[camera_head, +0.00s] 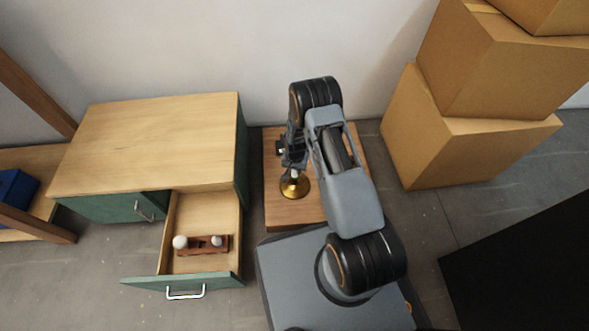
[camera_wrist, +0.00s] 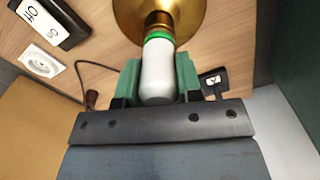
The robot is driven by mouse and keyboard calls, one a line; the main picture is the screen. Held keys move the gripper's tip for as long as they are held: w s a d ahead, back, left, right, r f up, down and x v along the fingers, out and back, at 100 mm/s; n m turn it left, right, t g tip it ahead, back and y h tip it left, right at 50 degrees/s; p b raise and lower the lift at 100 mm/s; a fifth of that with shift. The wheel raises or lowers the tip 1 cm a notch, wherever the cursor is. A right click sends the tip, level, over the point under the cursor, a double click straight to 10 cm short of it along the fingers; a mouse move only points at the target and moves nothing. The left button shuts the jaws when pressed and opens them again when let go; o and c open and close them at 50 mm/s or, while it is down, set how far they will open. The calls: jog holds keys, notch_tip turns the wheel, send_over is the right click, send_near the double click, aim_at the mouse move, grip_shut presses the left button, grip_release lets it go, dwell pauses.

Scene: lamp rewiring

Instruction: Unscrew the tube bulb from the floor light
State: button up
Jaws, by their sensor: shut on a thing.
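The tube bulb (camera_wrist: 158,77) is white with a green band near its top end in the wrist view. That end meets a dark collar at the brass floor light (camera_wrist: 170,14). My gripper (camera_wrist: 159,88) is shut on the bulb, with a green finger pad on each side of it. In the head view the brass floor light (camera_head: 294,186) stands on a wooden board, and my gripper (camera_head: 291,163) is just above it.
The wrist view shows an on/off switch (camera_wrist: 50,22), a white outlet (camera_wrist: 40,58) and a dark cable. Cardboard boxes (camera_head: 425,130) stand right.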

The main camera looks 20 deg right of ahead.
jog(key=shift+c, duration=0.6)
jog(key=n, duration=0.4)
jog(key=shift+a+b, duration=0.1)
jog(key=shift+b, duration=0.2)
jog(key=n, duration=0.4)
jog(key=shift+n, duration=0.3)
jog(key=n, duration=0.4)
jog(key=shift+a+b, duration=0.15)
jog(key=shift+b, duration=0.2)
jog(key=n, duration=0.3)
jog(key=shift+n, duration=0.3)
